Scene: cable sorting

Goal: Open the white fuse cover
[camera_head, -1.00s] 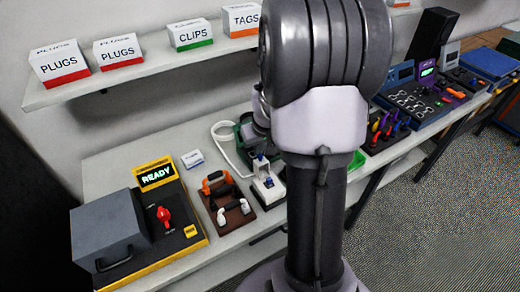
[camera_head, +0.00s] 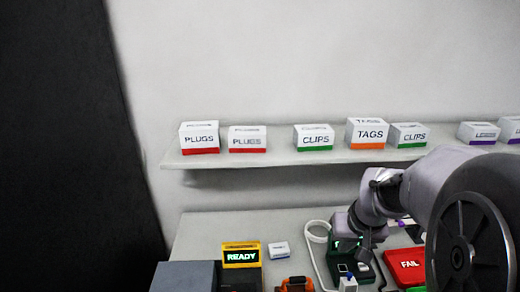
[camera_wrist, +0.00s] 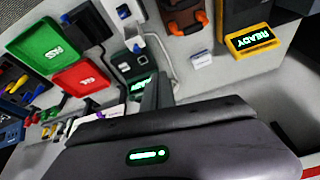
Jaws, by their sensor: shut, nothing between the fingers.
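No part is clearly recognisable as the white fuse cover. A white fixture with a blue part (camera_head: 348,284) is cut by the bottom edge of the head view. It also shows at the top of the wrist view (camera_wrist: 126,12). My gripper (camera_wrist: 157,78) is shut and empty, pointing over the bench near the dark green device (camera_wrist: 122,62) with a lit screen. In the head view my gripper (camera_head: 367,250) is in front of that device, at the right, small and partly unclear. It appears apart from the white fixture.
A yellow READY display (camera_head: 241,254) and a small white box (camera_head: 279,249) stand to the left. A red FAIL tray (camera_head: 405,266) lies to the right. The shelf (camera_head: 300,158) with several labelled boxes runs above the bench. A white cable (camera_head: 312,250) loops beside the green device.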

